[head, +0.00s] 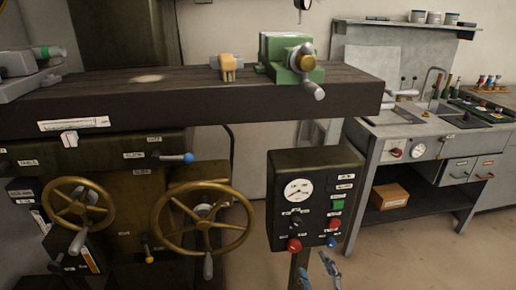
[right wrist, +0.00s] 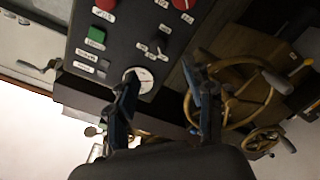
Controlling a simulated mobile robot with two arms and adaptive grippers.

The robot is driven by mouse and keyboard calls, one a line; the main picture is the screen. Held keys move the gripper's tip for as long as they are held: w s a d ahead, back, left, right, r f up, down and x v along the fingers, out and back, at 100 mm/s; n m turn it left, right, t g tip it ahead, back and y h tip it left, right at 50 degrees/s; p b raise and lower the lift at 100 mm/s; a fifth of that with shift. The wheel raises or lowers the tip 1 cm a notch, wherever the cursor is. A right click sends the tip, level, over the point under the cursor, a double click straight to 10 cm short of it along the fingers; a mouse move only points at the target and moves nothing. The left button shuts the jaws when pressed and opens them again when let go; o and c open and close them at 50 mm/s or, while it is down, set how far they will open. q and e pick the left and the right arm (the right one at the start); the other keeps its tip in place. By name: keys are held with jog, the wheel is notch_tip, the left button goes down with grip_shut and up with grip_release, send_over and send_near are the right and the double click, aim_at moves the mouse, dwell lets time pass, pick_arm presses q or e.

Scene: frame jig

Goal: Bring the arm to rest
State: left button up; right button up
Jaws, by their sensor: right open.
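My right gripper (head: 318,271) shows at the bottom edge of the head view, below the control box (head: 316,205) with its gauge, buttons and knobs. In the right wrist view the two fingers of the gripper (right wrist: 160,75) stand wide apart with nothing between them. Behind them are the control box (right wrist: 122,45), seen upside down, and a brass handwheel (right wrist: 240,112). The fingers look apart from both, though the distance is hard to judge. The rest of my right arm is out of the head view. My left gripper is not in view.
A dark workbench (head: 215,103) carries a green vise (head: 285,58) and a small tan block (head: 228,72). Two brass handwheels (head: 203,252) and levers stick out below it. A grey side bench (head: 385,130) stands at the right. The floor (head: 420,255) before it is clear.

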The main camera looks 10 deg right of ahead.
jog(key=s+d+f+m+g, duration=0.15)
jog(key=s+f+g, duration=0.25)
jog(key=f, duration=0.8)
jog(key=s+d+f+m+g+h, duration=0.1)
jog(key=s+f+m+g, duration=0.2)
jog(key=f, duration=0.9)
jog(key=s+d+f+m+g, duration=0.1)
jog(key=s+f+g, duration=0.35)
jog(key=f, duration=0.75)
jog(key=s+f+m+g, duration=0.2)
jog(key=s+f+g, duration=0.2)
jog(key=s+f, duration=0.75)
pick_arm(q)
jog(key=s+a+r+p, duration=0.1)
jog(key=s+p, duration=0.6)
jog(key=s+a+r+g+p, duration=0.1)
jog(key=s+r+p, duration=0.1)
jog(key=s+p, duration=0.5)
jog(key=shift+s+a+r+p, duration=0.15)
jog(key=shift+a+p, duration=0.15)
jog(key=shift+p, duration=0.05)
pick_arm(e)
jog(key=s+d+r, duration=0.1)
jog(key=s+r, duration=0.1)
jog(key=s, duration=0.5)
jog(key=s+d+r+g, duration=0.1)
jog(key=s+r, duration=0.2)
jog(key=s, duration=0.5)
jog(key=shift+s+r, duration=0.15)
jog(key=shift+r, duration=0.2)
